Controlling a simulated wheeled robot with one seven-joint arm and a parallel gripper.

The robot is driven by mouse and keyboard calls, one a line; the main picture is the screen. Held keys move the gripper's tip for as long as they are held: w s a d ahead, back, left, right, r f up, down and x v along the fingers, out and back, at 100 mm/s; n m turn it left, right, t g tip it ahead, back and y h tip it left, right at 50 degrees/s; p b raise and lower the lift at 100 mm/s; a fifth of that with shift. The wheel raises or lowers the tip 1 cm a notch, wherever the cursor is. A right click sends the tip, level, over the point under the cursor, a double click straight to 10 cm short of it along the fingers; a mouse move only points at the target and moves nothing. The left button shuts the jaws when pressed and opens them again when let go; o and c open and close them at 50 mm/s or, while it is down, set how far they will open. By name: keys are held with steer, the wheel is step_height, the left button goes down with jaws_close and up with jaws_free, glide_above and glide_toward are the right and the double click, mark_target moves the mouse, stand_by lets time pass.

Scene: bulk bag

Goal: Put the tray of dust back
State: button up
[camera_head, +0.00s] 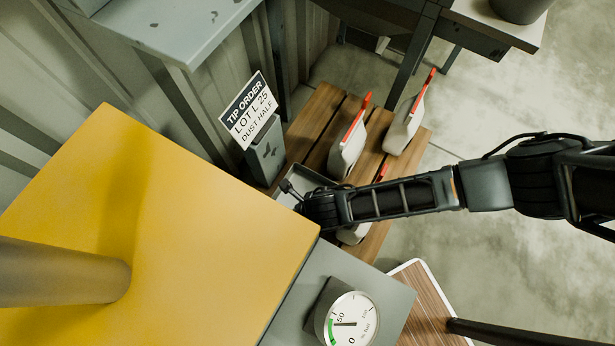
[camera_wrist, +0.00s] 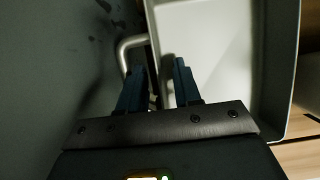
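The grey tray (camera_head: 318,172) is mostly hidden under my arm, beside the yellow block, in the head view. The wrist view shows the tray (camera_wrist: 294,62) closely, with a pale inside; I cannot tell whether that is dust or a bare floor. A loop handle (camera_wrist: 124,48) stands out from its left wall. My gripper (camera_wrist: 160,72) is at this handle side, its fingers apart, one on each side of the tray's wall. A gap shows between the fingers. In the head view my gripper (camera_head: 290,189) is partly hidden by the yellow block's edge.
A sign (camera_head: 248,110) reads "TIP ORDER LOT L 25 DUST HALF". A large yellow block (camera_head: 180,220) and a dial gauge (camera_head: 350,322) stand in front. Open floor lies right.

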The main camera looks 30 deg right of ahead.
steer(key=shift+f, duration=0.1)
steer(key=shift+c, duration=0.5)
jaws_close()
